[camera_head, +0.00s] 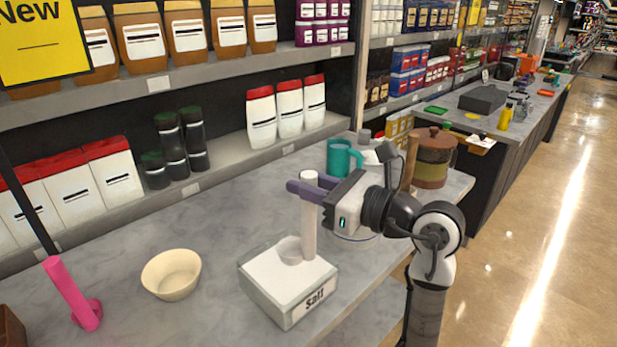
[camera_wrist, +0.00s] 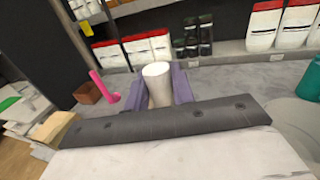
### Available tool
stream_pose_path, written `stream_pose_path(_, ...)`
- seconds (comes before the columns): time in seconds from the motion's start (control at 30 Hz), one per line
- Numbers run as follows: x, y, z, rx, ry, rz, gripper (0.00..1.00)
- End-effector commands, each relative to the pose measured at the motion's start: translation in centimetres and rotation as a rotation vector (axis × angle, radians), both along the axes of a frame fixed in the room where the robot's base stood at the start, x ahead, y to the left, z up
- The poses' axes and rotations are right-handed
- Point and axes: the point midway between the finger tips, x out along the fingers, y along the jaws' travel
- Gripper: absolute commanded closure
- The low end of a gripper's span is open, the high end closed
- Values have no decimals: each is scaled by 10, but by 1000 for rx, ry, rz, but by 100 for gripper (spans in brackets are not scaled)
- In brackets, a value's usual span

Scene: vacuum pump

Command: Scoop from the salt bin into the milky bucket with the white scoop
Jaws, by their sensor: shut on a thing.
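The salt bin (camera_head: 262,294) is a white-grey box labelled "Salt", standing on the counter, with a white top surface. The white scoop (camera_head: 309,222) is upright, its long handle rising above the bin. Its pale cup (camera_head: 290,251) is at the salt surface; how deep it sits I cannot tell. My gripper (camera_head: 308,187) is shut on the upper handle, which also shows between the purple fingers in the wrist view (camera_wrist: 158,84). The milky bucket (camera_head: 172,276) is a cream bowl on the counter left of the bin, apart from it. It looks empty.
A pink scoop (camera_head: 76,297) stands left of the bucket, near a brown box (camera_head: 11,328). A teal mug (camera_head: 340,158) and a brown lidded pot (camera_head: 432,160) stand behind my arm. Stocked shelves (camera_head: 225,148) run along the back. Counter between bucket and bin is clear.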

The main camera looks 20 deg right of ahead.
Motion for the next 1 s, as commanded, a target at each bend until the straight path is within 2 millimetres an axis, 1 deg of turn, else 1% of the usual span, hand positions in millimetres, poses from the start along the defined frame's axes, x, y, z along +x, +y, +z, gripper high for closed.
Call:
stream_pose_path(0.03, 0, 0, -8, 2, 1, 0, 100)
stream_pose_path(0.2, 0, 0, -28, -2, -1, 0, 100)
stream_pose_path(0.7, 0, 0, -74, 0, -1, 0, 100)
stream_pose_path(0.83, 0, 0, -82, 0, -1, 0, 100)
stream_pose_path(1.0, 0, 0, -85, 0, -1, 0, 100)
